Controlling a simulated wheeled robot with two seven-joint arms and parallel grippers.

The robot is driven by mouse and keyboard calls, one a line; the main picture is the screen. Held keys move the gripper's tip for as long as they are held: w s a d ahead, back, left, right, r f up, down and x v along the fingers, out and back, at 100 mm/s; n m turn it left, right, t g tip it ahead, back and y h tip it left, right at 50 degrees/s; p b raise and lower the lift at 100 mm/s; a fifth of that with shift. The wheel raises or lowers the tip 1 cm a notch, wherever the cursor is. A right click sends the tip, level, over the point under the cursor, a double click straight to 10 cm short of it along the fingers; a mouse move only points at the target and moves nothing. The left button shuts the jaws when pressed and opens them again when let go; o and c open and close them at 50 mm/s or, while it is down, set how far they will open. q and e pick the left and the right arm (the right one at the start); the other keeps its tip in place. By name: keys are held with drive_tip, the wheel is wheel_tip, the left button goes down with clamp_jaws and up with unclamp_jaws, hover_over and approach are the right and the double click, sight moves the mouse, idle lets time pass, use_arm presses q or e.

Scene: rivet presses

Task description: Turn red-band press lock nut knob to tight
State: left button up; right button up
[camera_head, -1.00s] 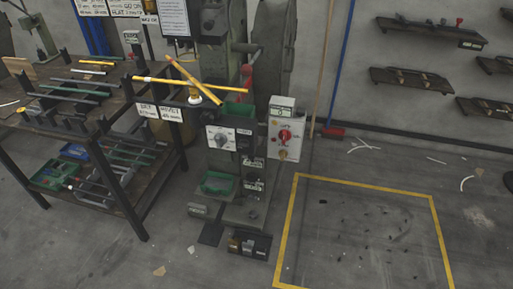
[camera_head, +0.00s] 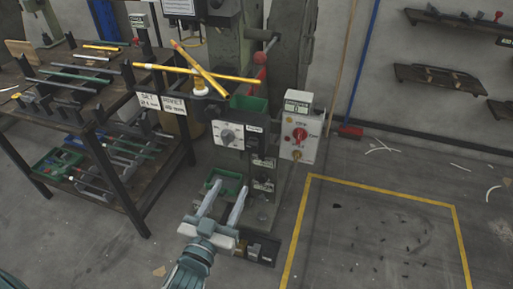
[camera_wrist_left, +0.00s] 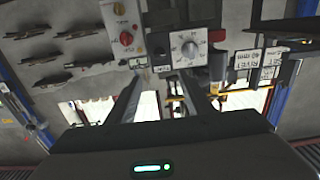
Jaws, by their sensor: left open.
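The press (camera_head: 262,160) stands at the centre. A white panel on its front carries a grey dial knob (camera_head: 228,136), also seen in the left wrist view (camera_wrist_left: 190,48). Beside it a white control box (camera_head: 311,124) has a red knob (camera_head: 300,134), also in the left wrist view (camera_wrist_left: 126,38). My left gripper (camera_head: 229,185) is open and empty. It appears below the dial panel in the head view, in front of a green tray (camera_head: 230,181), touching no knob. My right gripper is not in view.
Crossed yellow rods (camera_head: 178,67) stick out above the dial panel. A dark workbench (camera_head: 85,98) with rods stands at the left, with a lower shelf of parts. A yellow-outlined floor area (camera_head: 385,195) at the right is clear apart from small debris. Wall shelves (camera_head: 445,80) hang at the back right.

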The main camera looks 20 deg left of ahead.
sight(251, 146)
use_arm(q)
drive_tip(key=shift+w, duration=0.1)
drive_tip(key=w, duration=1.1)
drive_tip(key=w+p, duration=0.1)
drive_tip(key=w, duration=0.4)
drive_tip(key=shift+w+d+f, duration=0.1)
drive_tip(key=shift+w+d, duration=0.1)
drive_tip(key=shift+d, duration=0.1)
drive_tip(key=shift+w, duration=0.35)
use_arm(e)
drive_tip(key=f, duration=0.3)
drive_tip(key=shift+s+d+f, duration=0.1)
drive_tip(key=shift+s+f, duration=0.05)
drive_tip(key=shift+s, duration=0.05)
use_arm(q)
drive_tip(key=c, duration=1)
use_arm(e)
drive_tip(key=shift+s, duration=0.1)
